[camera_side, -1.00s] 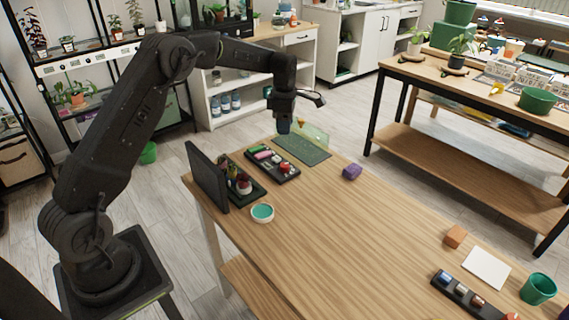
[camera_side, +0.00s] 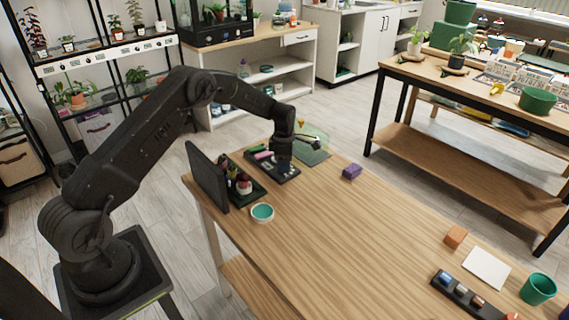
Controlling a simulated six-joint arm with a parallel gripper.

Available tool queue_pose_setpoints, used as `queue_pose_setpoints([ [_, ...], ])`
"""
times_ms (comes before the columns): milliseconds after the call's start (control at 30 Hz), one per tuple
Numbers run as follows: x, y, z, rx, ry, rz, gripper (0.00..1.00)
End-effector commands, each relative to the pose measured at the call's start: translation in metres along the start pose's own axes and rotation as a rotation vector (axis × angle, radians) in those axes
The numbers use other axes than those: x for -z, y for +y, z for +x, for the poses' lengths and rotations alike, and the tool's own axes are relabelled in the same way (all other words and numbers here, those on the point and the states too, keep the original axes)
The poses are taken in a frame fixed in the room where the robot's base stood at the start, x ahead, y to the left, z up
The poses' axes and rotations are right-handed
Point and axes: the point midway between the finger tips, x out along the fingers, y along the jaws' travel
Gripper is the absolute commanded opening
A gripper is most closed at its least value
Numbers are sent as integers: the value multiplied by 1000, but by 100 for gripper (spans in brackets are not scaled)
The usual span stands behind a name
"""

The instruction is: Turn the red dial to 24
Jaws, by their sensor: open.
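My gripper (camera_side: 284,166) points down over the right end of a dark panel (camera_side: 291,180) near the far left end of the wooden table. It is open, though its fingertips are small and dark here. Small coloured pieces, one pink (camera_side: 262,155), show on the panel left of the gripper. I cannot pick out the red dial or read any number. The gripper hides part of the panel, and contact cannot be told.
A dark upright screen (camera_side: 207,176) and a dark tray (camera_side: 262,194) with a small plant stand left of the panel. A teal-lined bowl (camera_side: 262,213) is in front. A green mat (camera_side: 318,157) lies behind, a purple block (camera_side: 352,171) to the right. The table's middle is clear.

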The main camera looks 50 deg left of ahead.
Motion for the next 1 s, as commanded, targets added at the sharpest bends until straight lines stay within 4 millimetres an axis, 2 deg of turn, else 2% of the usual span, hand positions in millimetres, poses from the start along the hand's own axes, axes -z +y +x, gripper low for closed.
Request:
queue_pose_setpoints([
  [367, 0, 0, 5, -2, -1, 0, 44],
  [700, 0, 0, 5, -1, -1, 0, 11],
  [1000, 0, 0, 5, -1, 0, 32, 9],
])
